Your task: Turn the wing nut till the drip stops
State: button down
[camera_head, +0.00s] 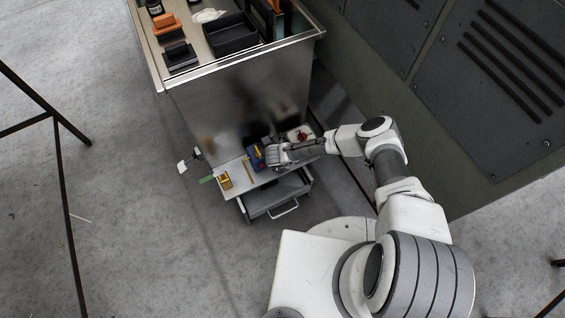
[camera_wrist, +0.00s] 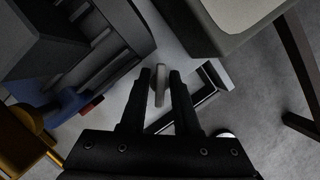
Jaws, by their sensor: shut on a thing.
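My gripper (camera_wrist: 160,74) has its two black fingers close together on a small grey upright piece (camera_wrist: 160,88), which looks like a wing of the wing nut. The piece stands between the fingertips; the rest of it is hidden or too dark to make out. In the head view my gripper (camera_head: 270,154) is low over the right part of a small grey cart top, beside a blue object (camera_head: 257,159). The wing nut cannot be made out there. No drip can be seen in either view.
The low cart (camera_head: 236,191) has a drawer with a handle (camera_head: 284,208) at its front. Yellow pieces (camera_head: 225,181) lie to the left and a red-topped part (camera_head: 300,136) behind my wrist. A tall metal bench (camera_head: 240,95) stands behind.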

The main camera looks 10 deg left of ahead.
jog(key=shift+m, duration=0.8)
jog(key=shift+h, duration=0.3)
jog(key=c, duration=0.6)
grip_release()
jog(key=shift+m, duration=0.5)
jog(key=shift+o, duration=0.2)
jog(key=shift+r, duration=0.1)
jog(key=shift+a+r, duration=0.15)
jog(key=shift+r, duration=0.1)
jog(key=p+v, duration=0.7)
jog(key=v, duration=0.9)
jog(key=shift+r, duration=0.35)
